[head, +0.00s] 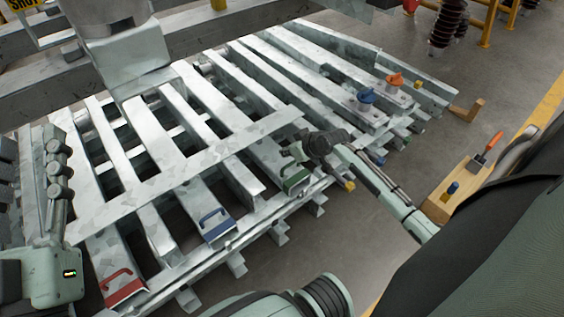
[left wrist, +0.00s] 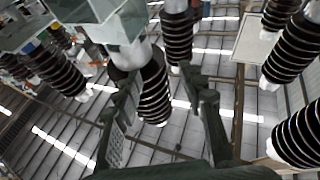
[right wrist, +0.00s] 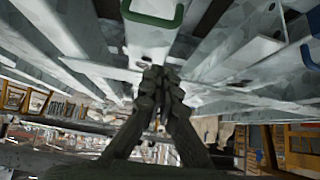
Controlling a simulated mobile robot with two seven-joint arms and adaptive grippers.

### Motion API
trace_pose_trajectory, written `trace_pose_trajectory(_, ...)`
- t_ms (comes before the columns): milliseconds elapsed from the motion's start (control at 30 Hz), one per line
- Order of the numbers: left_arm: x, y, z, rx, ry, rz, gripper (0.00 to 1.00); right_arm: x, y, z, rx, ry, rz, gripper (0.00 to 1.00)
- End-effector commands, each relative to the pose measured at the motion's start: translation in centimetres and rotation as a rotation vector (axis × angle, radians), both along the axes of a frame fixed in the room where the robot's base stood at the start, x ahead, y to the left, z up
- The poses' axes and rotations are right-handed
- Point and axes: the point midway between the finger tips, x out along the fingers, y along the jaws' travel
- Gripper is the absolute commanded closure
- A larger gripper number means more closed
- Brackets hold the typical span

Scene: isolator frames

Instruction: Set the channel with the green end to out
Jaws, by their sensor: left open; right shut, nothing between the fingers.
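The channel with the green end (head: 291,181) lies among pale metal bars on the frame, its green handle at the near end. In the right wrist view the green handle (right wrist: 152,14) is at the top edge. My right gripper (right wrist: 156,82) is shut and empty, its tips close to the channel's metal face; I cannot tell whether they touch. In the head view my right wrist partly covers this channel. My left gripper (left wrist: 160,100) is open and empty, well apart from the channel, with dark ribbed insulators beyond it.
A blue-ended channel (head: 215,226) and a red-ended channel (head: 123,287) lie to the left. Orange (head: 395,79) and blue (head: 367,96) knobs sit on bars at the back right. A wooden block (head: 448,192) with tools is at right. Heavy beams cross the upper left.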

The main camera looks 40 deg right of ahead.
Motion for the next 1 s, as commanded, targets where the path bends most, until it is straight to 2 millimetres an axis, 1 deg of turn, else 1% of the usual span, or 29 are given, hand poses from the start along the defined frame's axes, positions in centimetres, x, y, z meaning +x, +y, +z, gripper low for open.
trace_pose_trajectory(33,-0.1,0.2,0.2,-0.016,-0.048,0.005,0.6,0.9,0.1,-1.3,0.003,0.0,-0.002,1.0)
trace_pose_trajectory(100,-0.5,0.6,1.2,-0.039,-0.12,0.011,0.6,1.9,0.2,-2.3,0.003,0.0,-0.001,1.0)
trace_pose_trajectory(300,-2.1,1.8,3.6,-0.102,-0.316,0.028,0.6,4.4,0.5,-5.0,0.001,0.0,0.0,1.0)
trace_pose_trajectory(367,-2.6,2.1,4.1,-0.12,-0.368,0.033,0.6,5.1,0.5,-5.7,0.001,-0.001,0.0,1.0)
trace_pose_trajectory(400,-2.9,2.2,4.5,-0.128,-0.392,0.034,0.6,4.9,0.5,-6.0,0.0,0.003,-0.001,1.0)
trace_pose_trajectory(433,-2.9,2.2,4.7,-0.126,-0.387,0.034,0.6,4.2,0.4,-5.9,0.0,0.004,0.0,1.0)
trace_pose_trajectory(533,-2.9,2.2,4.7,-0.126,-0.387,0.034,0.6,2.8,0.3,-6.0,-0.001,0.003,0.001,1.0)
trace_pose_trajectory(700,-3.0,2.3,4.7,-0.128,-0.394,0.034,0.6,1.4,0.1,-6.2,-0.001,0.001,0.0,1.0)
trace_pose_trajectory(800,-3.0,2.3,4.7,-0.128,-0.395,0.035,0.6,1.1,0.1,-6.3,-0.001,0.001,0.0,1.0)
trace_pose_trajectory(1000,-3.0,2.3,4.7,-0.128,-0.395,0.035,0.6,1.0,0.1,-6.3,-0.001,0.001,0.0,1.0)
